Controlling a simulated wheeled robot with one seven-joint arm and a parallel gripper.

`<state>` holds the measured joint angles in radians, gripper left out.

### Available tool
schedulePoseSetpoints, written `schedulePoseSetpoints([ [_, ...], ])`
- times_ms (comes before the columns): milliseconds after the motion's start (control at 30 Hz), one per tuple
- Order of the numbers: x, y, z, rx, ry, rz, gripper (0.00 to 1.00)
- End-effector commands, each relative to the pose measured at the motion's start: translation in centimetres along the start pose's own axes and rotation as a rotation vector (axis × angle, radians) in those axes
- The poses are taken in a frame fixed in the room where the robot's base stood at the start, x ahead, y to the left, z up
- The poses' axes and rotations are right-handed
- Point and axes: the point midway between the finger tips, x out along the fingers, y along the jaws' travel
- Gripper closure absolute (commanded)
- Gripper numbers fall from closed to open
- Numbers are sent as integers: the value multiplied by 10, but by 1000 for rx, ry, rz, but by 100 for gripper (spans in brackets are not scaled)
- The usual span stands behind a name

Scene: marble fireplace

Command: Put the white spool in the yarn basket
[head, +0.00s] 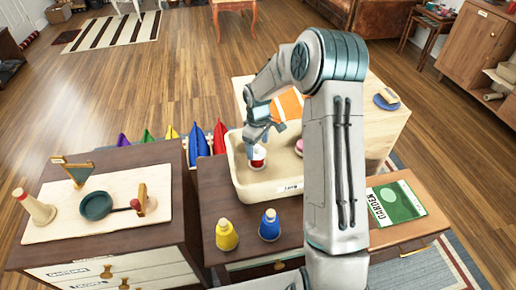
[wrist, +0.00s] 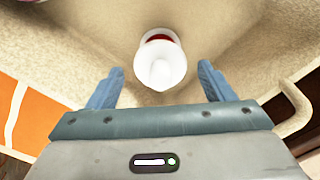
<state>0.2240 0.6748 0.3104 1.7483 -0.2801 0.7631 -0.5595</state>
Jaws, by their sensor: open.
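The white spool (wrist: 160,70) sits inside the cream yarn basket (head: 272,189), with a red part showing at its far side in the wrist view. In the head view the spool (head: 258,152) is partly hidden by my gripper, with red showing on it. I cannot tell whether the red belongs to the spool or to something beside it. My gripper (head: 265,140) is over the basket, fingers spread. In the wrist view the gripper's fingers (wrist: 160,88) stand apart on either side of the spool, with gaps between.
A pink item (head: 299,146) lies in the basket's right side. A yellow spool (head: 226,235) and a blue spool (head: 269,225) stand before the basket. A green garden book (head: 395,203) lies at right. A board with several items (head: 80,225) is at left.

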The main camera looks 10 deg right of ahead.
Motion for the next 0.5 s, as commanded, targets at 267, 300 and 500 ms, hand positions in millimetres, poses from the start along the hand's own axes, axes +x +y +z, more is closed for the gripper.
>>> schedulePoseSetpoints([
  [267,-64,0,-1,1,3,3,25],
  [300,-72,0,0,0,3,3,25],
  [500,-96,0,0,0,2,1,25],
])
